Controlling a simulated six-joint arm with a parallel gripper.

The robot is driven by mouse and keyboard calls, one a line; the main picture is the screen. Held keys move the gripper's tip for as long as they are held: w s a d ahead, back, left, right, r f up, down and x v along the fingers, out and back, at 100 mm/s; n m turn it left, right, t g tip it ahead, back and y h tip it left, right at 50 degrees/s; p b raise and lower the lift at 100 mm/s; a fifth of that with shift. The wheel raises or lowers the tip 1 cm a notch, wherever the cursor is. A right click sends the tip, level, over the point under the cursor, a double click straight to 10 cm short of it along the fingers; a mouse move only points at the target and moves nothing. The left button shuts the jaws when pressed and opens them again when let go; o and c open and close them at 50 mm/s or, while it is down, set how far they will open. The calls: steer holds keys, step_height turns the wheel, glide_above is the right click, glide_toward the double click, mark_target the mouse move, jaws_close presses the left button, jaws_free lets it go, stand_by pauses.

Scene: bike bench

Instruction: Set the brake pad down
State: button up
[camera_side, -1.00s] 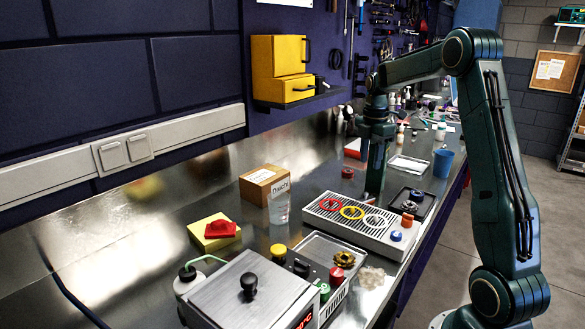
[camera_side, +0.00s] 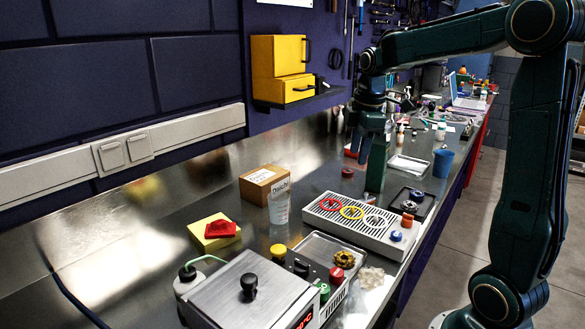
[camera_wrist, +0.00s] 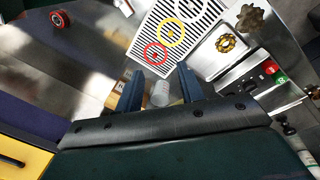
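I cannot pick out a brake pad with certainty in either view. A flat red piece (camera_side: 220,229) lies on a yellow block (camera_side: 212,243) at the left of the bench; I cannot tell what it is. My gripper (camera_side: 376,190) points down behind the slotted grey plate (camera_side: 330,220) in the side view. The slotted plate shows beyond the fingertips there (camera_wrist: 148,32), carrying red (camera_wrist: 155,54), yellow (camera_wrist: 171,34) and white rings.
A cardboard box (camera_side: 262,187) and a clear cup (camera_side: 279,208) stand left of the plate. A tray (camera_side: 330,247) with a gold cog (camera_side: 344,258) and a lidded metal unit (camera_side: 245,285) are in front. A blue cup (camera_side: 442,162) stands right. Bare metal lies at left.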

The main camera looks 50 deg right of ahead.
steer(key=s+a+m+t, duration=0.4)
steer(key=s+a+m, duration=0.5)
steer(key=s+a, duration=0.8)
steer(key=shift+a+f+y, duration=0.2)
steer(key=shift+a+y, duration=0.2)
steer(key=shift+a, duration=0.4)
